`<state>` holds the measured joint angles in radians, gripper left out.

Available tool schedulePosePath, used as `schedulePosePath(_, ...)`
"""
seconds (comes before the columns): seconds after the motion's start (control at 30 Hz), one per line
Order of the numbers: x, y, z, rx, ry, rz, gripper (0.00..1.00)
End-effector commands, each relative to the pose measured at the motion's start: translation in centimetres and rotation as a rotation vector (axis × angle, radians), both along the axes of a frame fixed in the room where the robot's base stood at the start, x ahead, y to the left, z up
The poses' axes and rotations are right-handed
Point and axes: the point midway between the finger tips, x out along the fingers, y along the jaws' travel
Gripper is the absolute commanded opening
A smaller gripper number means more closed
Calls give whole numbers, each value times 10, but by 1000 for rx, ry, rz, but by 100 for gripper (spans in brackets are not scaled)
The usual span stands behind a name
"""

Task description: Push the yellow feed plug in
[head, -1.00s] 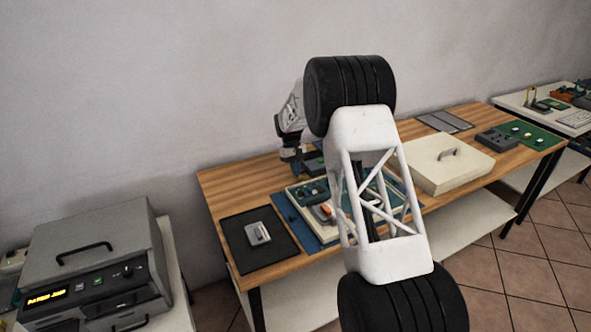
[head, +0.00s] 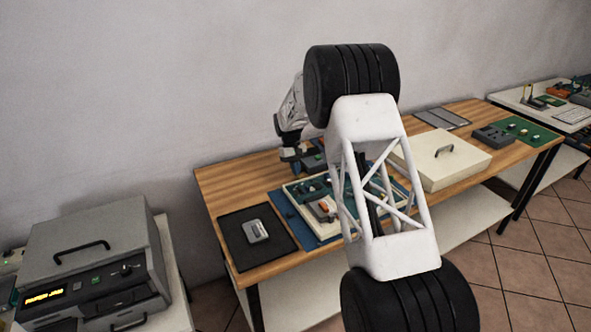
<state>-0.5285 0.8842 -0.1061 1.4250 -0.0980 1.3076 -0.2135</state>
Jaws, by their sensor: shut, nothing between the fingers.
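The open cream tray (head: 287,186) lies on a blue mat (head: 284,208) on the wooden bench, with a green board and several small parts inside. An orange-and-grey part (head: 324,207) sits in it near my arm link. I cannot make out the yellow feed plug; it is too small or hidden behind my arm. My gripper (head: 297,168) is small and far off, pointing down just behind the tray's back edge. It looks shut and empty. Whether it touches anything cannot be told.
My large white lattice arm link covers the tray's right part. A cream lidded box (head: 440,165) stands right of it. A black mat (head: 239,246) with a grey device (head: 256,231) lies left. A grey machine (head: 90,275) stands at lower left. The bench's back left is clear.

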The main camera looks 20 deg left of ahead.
Motion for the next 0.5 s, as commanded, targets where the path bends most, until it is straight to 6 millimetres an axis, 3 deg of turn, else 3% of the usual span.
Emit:
schedulePosePath(0.27,3,4,-5,-2,4,1,0)
schedulePosePath(0.5,18,18,-3,0,1,1,0)
